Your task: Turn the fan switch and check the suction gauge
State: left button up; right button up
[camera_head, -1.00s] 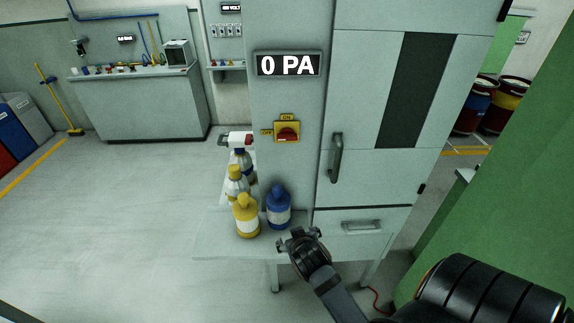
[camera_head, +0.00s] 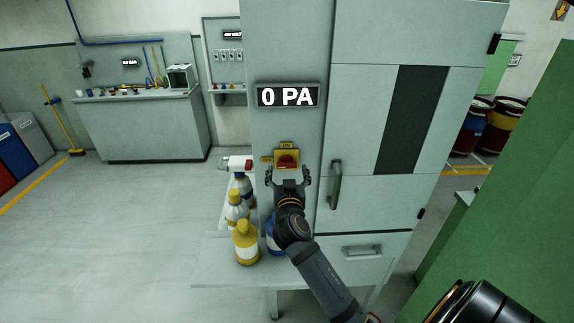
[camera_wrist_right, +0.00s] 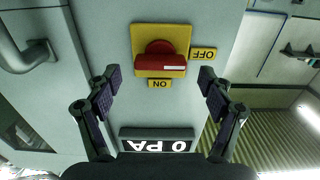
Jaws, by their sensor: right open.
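The fan switch (camera_head: 287,159) is a red knob on a yellow plate on the grey cabinet front. Its ON label is above and its OFF label at its left. In the right wrist view the switch (camera_wrist_right: 160,58) appears upside down, and the white mark on its red handle lies on the OFF side. The suction gauge (camera_head: 288,96) above it reads 0 PA; it also shows inverted in the wrist view (camera_wrist_right: 157,140). My right gripper (camera_head: 288,178) is open and empty, just below and in front of the knob, fingers spread to either side. My left gripper is out of view.
A door handle (camera_head: 335,184) sticks out at the right. A green panel (camera_head: 510,210) stands at the far right.

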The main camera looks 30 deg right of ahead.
aim_at(287, 164)
jog(key=shift+x, duration=1.15)
jog(key=shift+c, duration=0.3)
